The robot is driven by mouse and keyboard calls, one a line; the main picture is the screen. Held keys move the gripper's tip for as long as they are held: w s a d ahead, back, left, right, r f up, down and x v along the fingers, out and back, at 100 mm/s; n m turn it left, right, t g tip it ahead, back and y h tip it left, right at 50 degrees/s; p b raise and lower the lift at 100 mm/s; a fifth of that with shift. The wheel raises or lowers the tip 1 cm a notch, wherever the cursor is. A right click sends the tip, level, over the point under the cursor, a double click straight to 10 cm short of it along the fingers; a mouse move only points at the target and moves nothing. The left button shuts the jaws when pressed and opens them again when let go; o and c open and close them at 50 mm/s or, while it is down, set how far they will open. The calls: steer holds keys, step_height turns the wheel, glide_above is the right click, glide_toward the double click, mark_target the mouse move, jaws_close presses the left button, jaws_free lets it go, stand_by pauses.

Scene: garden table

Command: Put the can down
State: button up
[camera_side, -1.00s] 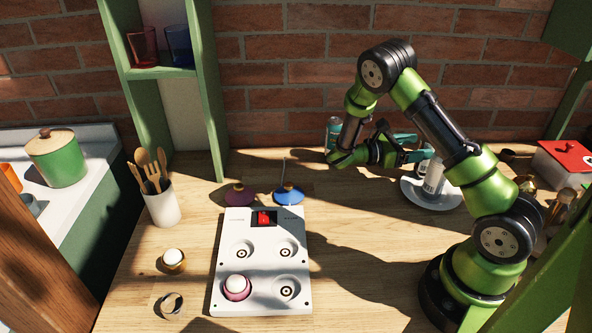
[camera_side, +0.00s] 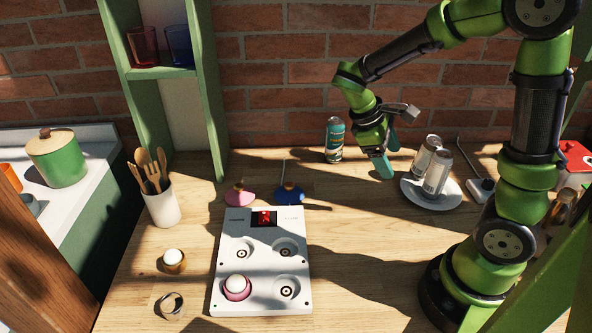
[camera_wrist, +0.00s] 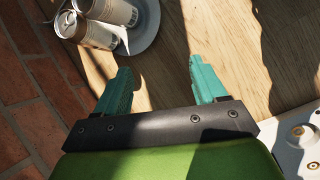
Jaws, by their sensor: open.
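Two pale cans, a rear one (camera_side: 427,156) and a front one (camera_side: 437,175), stand close together on a white plate (camera_side: 455,198) at the right of the table. My gripper (camera_side: 388,156) is open and empty, left of the plate and apart from both cans. In the wrist view, the cans (camera_wrist: 87,29) and the plate (camera_wrist: 150,22) show at the upper left, beyond my open teal fingers (camera_wrist: 163,85). Only bare wood shows between the fingers. A teal-labelled can or bottle (camera_side: 335,142) stands near the brick wall, left of my gripper.
A white panel (camera_side: 262,262) with round sockets and a pink cup lies front left. Pink (camera_side: 239,195) and blue (camera_side: 289,194) lidded pieces sit behind it. A utensil pot (camera_side: 162,205) is farther left. A red-topped box (camera_side: 574,160) is far right. The middle table is clear.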

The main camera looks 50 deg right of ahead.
steer(key=s+a+r+m+t+y, duration=0.2)
steer(key=a+r+m+t+y, duration=0.4)
steer(key=a+r+t, duration=0.4)
steer(key=a+m+t, duration=0.1)
steer(key=a, duration=0.2)
steer(key=shift+s+a+r+y, duration=0.2)
steer(key=shift+a+r+y, duration=0.05)
steer(key=shift+y, duration=0.05)
stand_by(0.5)
